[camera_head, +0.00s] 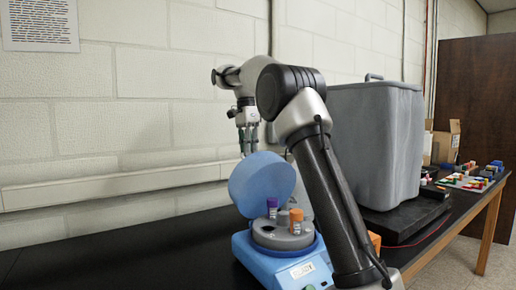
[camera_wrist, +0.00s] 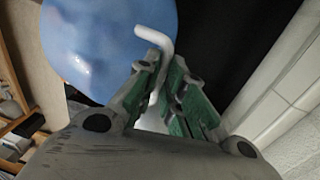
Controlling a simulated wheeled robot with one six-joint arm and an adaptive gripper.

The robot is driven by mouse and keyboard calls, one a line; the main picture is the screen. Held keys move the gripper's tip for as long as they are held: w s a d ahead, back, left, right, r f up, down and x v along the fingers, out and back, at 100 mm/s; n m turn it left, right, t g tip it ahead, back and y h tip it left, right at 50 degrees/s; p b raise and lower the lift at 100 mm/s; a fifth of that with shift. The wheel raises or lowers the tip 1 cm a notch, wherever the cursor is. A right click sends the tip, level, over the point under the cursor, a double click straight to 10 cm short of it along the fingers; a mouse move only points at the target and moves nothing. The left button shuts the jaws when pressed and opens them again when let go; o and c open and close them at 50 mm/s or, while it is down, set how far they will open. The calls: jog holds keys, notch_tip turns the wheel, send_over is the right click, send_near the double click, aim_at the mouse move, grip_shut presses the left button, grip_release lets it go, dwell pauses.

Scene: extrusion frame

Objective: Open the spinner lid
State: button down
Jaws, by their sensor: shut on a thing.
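The spinner (camera_head: 285,266) is a small blue machine on the black bench. Its round blue lid (camera_head: 261,182) stands tilted up at the back, off the grey rotor (camera_head: 284,236). A purple-capped tube (camera_head: 272,204) and an orange-capped tube (camera_head: 296,216) stand in the rotor. My gripper (camera_head: 249,152) is behind the lid's upper edge. In the wrist view, my gripper (camera_wrist: 166,62) is shut on a white bent rod (camera_wrist: 154,38) beside the blue lid (camera_wrist: 108,45). Where the rod joins the lid is hidden.
A large grey bin (camera_head: 375,140) stands on a black slab right of the spinner. Cardboard boxes (camera_head: 445,142) and coloured blocks (camera_head: 474,178) lie further right. A white block wall (camera_head: 110,130) is close behind. The bench left of the spinner (camera_head: 130,255) is clear.

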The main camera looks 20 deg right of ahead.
jog(key=shift+w+a+f+g, duration=0.1)
jog(key=shift+w+f+g, duration=0.15)
jog(key=shift+w, duration=0.2)
jog(key=shift+w+a+f+g, duration=0.1)
jog(key=shift+w+f+g, duration=0.15)
jog(key=shift+w, duration=0.2)
jog(key=shift+r, duration=0.1)
jog(key=c, duration=1.5)
grip_release()
jog(key=shift+r, duration=0.1)
